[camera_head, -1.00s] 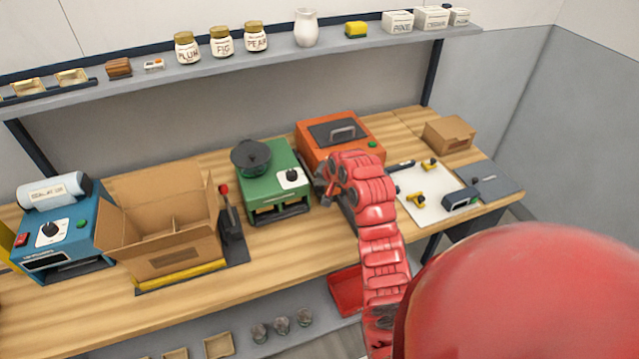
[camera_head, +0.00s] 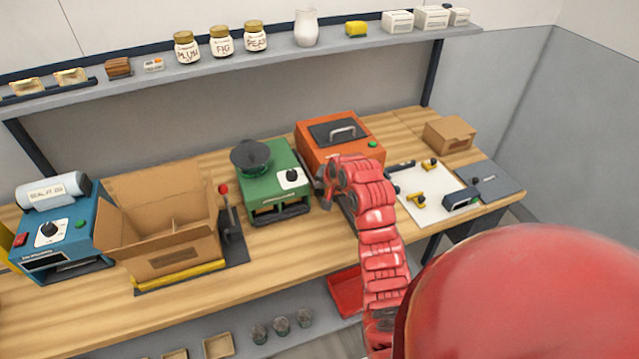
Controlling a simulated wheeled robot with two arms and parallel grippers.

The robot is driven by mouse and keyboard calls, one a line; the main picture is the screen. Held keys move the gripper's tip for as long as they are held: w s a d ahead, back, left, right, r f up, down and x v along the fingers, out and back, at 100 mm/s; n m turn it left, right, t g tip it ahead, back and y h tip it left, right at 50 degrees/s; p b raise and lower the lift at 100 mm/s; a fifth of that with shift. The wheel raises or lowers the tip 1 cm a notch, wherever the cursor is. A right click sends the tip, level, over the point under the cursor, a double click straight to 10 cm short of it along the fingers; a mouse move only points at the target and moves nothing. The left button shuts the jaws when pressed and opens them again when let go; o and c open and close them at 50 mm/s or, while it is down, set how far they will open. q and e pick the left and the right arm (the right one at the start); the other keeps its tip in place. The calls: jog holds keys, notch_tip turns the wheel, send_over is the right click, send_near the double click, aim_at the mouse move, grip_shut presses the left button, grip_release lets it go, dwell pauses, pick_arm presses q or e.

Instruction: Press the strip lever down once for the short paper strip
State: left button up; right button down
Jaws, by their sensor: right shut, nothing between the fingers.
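A black upright lever with a red knob (camera_head: 223,189) stands on a dark base to the right of the open cardboard carton. It looks raised, and I cannot tell whether it is the strip lever. No paper strip can be made out. My right gripper (camera_head: 325,203) is shut and empty, above the bench just right of the green machine (camera_head: 270,183) and in front of the orange machine (camera_head: 311,152). It is well right of the red-knobbed lever and apart from it. My own arm hides part of the bench and the orange machine's front. My left gripper is not in view.
The open carton (camera_head: 171,262) stands left of the lever, and a blue machine (camera_head: 63,243) at far left. A white board (camera_head: 428,203) with yellow parts lies at right. Jars (camera_head: 222,44) line the shelf above. The front strip of wooden bench is clear.

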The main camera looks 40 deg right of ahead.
jog(key=shift+s+f+b, duration=0.2)
jog(key=shift+f+b, duration=0.2)
jog(key=shift+f, duration=0.75)
dwell(0.9)
jog(key=shift+r, duration=0.15)
dwell(0.5)
jog(key=shift+w+r+p, duration=0.15)
jog(key=shift+r+p, duration=0.2)
jog(key=shift+r, duration=0.65)
jog(key=shift+w+d+r, duration=0.1)
jog(key=shift+w+r, duration=0.1)
jog(key=shift+r, duration=0.8)
jog(key=shift+w+r+p, duration=0.15)
jog(key=shift+r+p, duration=0.25)
jog(key=shift+r, duration=0.5)
jog(key=shift+r, duration=0.15)
jog(key=r, duration=0.4)
jog(key=shift+w+d+r+p, duration=0.1)
jog(key=shift+w+r+p, duration=0.25)
jog(key=shift+p, duration=0.05)
